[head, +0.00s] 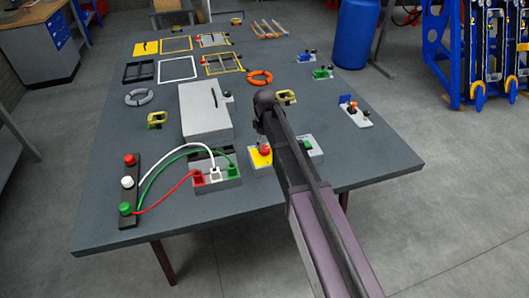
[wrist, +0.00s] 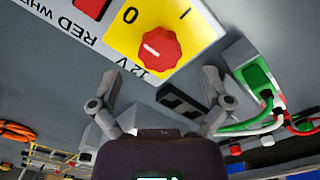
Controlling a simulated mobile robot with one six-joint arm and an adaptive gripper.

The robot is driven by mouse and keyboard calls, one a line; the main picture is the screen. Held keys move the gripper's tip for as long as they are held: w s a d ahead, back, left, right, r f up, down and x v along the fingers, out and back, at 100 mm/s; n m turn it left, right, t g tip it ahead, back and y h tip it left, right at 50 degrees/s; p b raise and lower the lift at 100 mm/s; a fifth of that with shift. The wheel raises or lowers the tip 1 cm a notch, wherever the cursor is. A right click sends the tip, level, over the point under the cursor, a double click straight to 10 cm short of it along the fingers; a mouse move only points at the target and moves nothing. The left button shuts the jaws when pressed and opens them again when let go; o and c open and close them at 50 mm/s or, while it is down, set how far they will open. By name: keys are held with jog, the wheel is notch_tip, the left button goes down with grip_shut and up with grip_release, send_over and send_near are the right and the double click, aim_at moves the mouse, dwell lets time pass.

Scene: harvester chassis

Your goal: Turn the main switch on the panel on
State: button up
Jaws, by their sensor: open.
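The main switch is a red ribbed knob (wrist: 159,48) on a yellow plate (wrist: 115,44) marked 0 and I, with "12 V" printed beside it. A pale mark shows on the left part of the knob; I cannot tell exactly which position it points to. In the head view the red knob (head: 265,150) and yellow plate (head: 256,161) show just left of my arm, on the panel near the table's front. In the wrist view my gripper (wrist: 161,76) is open and empty, its fingers apart below the knob and not touching it. In the head view my arm hides part of the panel.
Left of the switch, a socket block (head: 216,180) holds red, white and green cables running to a dark strip (head: 128,190). A grey box (head: 205,111) stands behind. Frames, rings and small switches lie farther back on the table (head: 330,130). The table's front right is bare.

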aim_at(265, 148)
jog(key=shift+f+b, duration=1.25)
jog(key=shift+f, duration=0.3)
jog(key=shift+c, duration=0.3)
jog(key=c, duration=1.1)
